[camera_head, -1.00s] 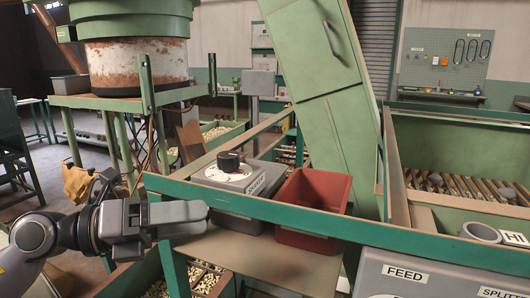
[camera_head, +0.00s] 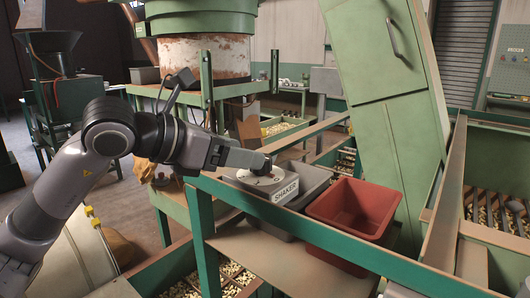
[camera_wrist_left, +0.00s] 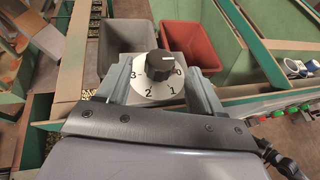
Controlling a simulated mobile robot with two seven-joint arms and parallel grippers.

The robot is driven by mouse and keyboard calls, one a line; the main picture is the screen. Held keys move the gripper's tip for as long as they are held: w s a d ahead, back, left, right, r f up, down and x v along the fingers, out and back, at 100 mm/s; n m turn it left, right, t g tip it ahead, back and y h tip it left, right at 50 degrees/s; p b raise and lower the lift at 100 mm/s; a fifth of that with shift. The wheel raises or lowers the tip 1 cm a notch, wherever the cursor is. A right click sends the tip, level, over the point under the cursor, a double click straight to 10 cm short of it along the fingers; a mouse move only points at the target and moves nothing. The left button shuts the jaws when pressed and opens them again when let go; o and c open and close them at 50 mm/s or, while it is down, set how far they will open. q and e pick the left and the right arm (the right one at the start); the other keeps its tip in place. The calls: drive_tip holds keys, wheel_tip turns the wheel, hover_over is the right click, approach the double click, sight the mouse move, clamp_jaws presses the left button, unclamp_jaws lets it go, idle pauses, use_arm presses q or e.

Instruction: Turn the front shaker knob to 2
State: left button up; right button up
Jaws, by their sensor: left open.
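The shaker knob (camera_wrist_left: 160,66) is black with a short white mark and stands on a white round dial (camera_wrist_left: 152,93) numbered 0 to 3. I cannot tell for sure which number the mark faces. In the head view the knob (camera_head: 266,167) is partly hidden by my left gripper (camera_head: 256,160). The dial sits on a grey unit labelled SHAKER (camera_head: 285,190). In the wrist view my left gripper (camera_wrist_left: 160,76) is open, with one finger on each side of the knob. Contact with it does not show. My right gripper is out of view.
A red bin (camera_head: 352,205) stands just right of the shaker unit; it also shows in the wrist view (camera_wrist_left: 190,42) beside a grey bin (camera_wrist_left: 128,36). A green rail (camera_head: 330,240) runs along the front. A tall green chute (camera_head: 395,110) rises behind.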

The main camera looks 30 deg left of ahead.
use_arm(q)
drive_tip(key=p+x, duration=0.1)
drive_tip(key=x, duration=0.3)
drive_tip(key=shift+d+p, duration=0.1)
drive_tip(key=shift+p, duration=0.2)
drive_tip(key=shift+w+d+f, duration=0.2)
drive_tip(key=shift+w+f, duration=0.1)
drive_tip(key=shift+w, duration=0.3)
drive_tip(key=shift+c, duration=0.4)
drive_tip(key=c, duration=0.9)
